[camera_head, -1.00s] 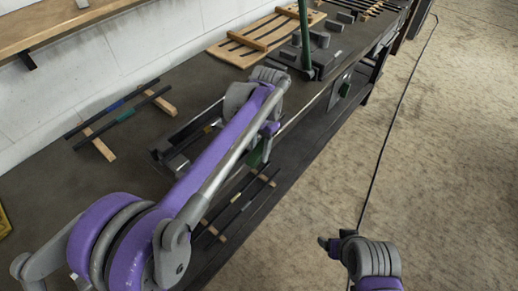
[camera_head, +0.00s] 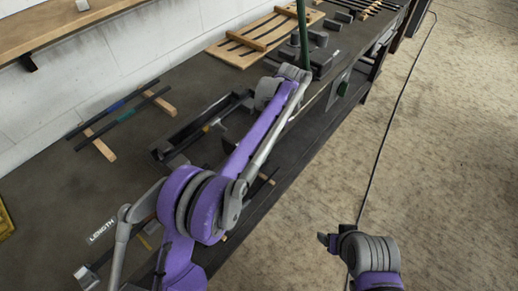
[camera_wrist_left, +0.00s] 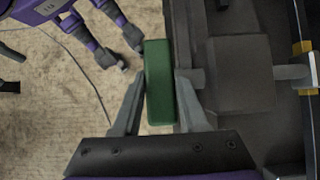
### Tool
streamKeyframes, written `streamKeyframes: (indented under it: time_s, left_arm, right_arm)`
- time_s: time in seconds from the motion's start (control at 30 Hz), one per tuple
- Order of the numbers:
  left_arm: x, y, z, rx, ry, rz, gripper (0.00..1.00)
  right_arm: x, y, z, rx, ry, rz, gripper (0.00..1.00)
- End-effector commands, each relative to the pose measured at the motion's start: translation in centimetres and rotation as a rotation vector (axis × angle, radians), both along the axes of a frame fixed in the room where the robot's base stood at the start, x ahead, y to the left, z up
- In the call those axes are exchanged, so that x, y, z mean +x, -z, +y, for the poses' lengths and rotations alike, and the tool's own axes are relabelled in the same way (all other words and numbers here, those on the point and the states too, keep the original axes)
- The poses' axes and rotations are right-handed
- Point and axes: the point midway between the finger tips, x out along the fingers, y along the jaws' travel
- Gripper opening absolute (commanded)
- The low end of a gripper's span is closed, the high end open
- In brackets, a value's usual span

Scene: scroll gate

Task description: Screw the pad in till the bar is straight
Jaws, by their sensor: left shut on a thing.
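In the left wrist view a green pad (camera_wrist_left: 160,85) stands upright between the two fingers of my left gripper (camera_wrist_left: 157,100), which is shut on it. A dark grey block (camera_wrist_left: 240,75) lies just right of the pad, with a metal rod (camera_wrist_left: 295,73) beyond it. I cannot tell which part is the bar or whether it is straight. In the head view my left arm hides the left gripper and the held pad. My right gripper (camera_head: 329,242) is over the floor at lower right; its fingers look apart and empty in the left wrist view (camera_wrist_left: 122,48).
The dark bench (camera_head: 60,200) runs along the white wall. It carries a dark trough (camera_head: 190,128), black rods (camera_head: 120,108) on wooden strips, a slatted wooden rack (camera_head: 255,40) and a green post (camera_head: 303,35). The carpeted floor (camera_head: 450,150) at right is clear except for a cable.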

Motion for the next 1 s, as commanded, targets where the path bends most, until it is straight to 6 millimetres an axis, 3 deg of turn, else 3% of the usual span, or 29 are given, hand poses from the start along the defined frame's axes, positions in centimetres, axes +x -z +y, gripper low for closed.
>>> streamKeyframes:
  time_s: [0.27, 0.3, 0.47, 0.8, 1.0]
  left_arm:
    - [0.0, -0.1, 0.0, 0.002, 0.001, 0.001, 0.0]
    - [0.0, -0.1, 0.0, 0.002, 0.001, 0.001, 0.44]
    - [0.0, -0.1, 0.0, 0.001, 0.0, 0.001, 0.72]
    - [0.0, -0.2, 0.1, 0.0, 0.0, 0.0, 0.72]
    - [0.0, -1.6, 0.6, 0.0, -0.002, 0.0, 0.72]
  right_arm:
    - [0.0, 0.0, 0.0, 0.0, 0.0, 0.0, 0.72]
    - [0.0, 0.0, 0.0, 0.0, 0.0, 0.0, 0.72]
    - [0.0, 0.0, 0.0, 0.0, 0.0, 0.0, 0.72]
    - [0.0, -0.1, 0.0, 0.0, 0.0, 0.0, 0.72]
    - [0.2, -0.8, 0.0, 0.0, 0.0, -0.003, 0.72]
